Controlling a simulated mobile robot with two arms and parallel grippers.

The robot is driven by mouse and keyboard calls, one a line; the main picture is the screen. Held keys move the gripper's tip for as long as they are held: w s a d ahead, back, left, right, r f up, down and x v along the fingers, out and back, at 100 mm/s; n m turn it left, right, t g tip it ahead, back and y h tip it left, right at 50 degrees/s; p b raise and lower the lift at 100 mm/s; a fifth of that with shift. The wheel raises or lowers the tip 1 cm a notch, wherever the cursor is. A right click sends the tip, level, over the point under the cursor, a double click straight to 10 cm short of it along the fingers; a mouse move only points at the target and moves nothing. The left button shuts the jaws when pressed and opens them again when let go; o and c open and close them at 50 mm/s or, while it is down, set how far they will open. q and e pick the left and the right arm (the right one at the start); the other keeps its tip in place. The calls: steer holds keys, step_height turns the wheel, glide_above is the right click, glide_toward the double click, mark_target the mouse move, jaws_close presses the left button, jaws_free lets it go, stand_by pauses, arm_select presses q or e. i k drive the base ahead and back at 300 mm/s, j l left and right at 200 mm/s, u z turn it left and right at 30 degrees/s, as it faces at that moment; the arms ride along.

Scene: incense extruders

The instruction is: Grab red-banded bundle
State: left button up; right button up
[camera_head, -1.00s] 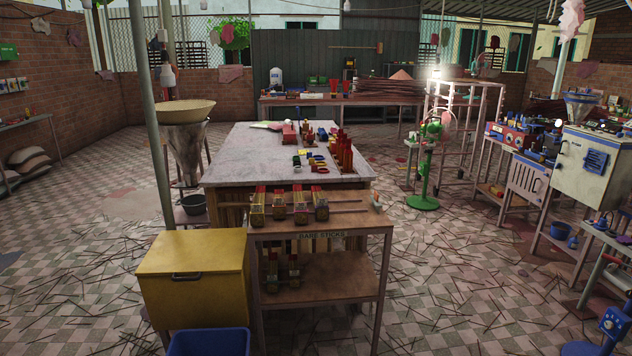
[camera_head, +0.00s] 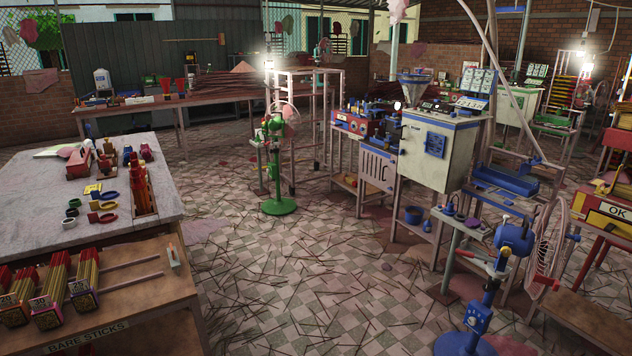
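One is marked 20 (camera_head: 14,303), one 30 (camera_head: 47,300) and one 25 (camera_head: 84,287). Their band colours are too small to tell surely, so I cannot tell which is the red-banded bundle. Neither of my grippers is in view.
The bare-sticks stand (camera_head: 140,305) abuts the worktable's front. Scattered sticks cover the open tiled floor (camera_head: 300,290) in the middle.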

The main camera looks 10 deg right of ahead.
mark_target(353, 182)
steer(key=i+l+z, duration=0.35)
steer(key=i, duration=0.35)
steer(key=i+z, duration=0.3)
steer(key=i, duration=0.4)
steer(key=i+l, duration=0.1)
steer(key=i, duration=2.85)
steer(key=i+u, duration=0.2)
steer(key=i, duration=0.4)
steer(key=i+l+u, duration=0.2)
steer(key=i, duration=0.35)
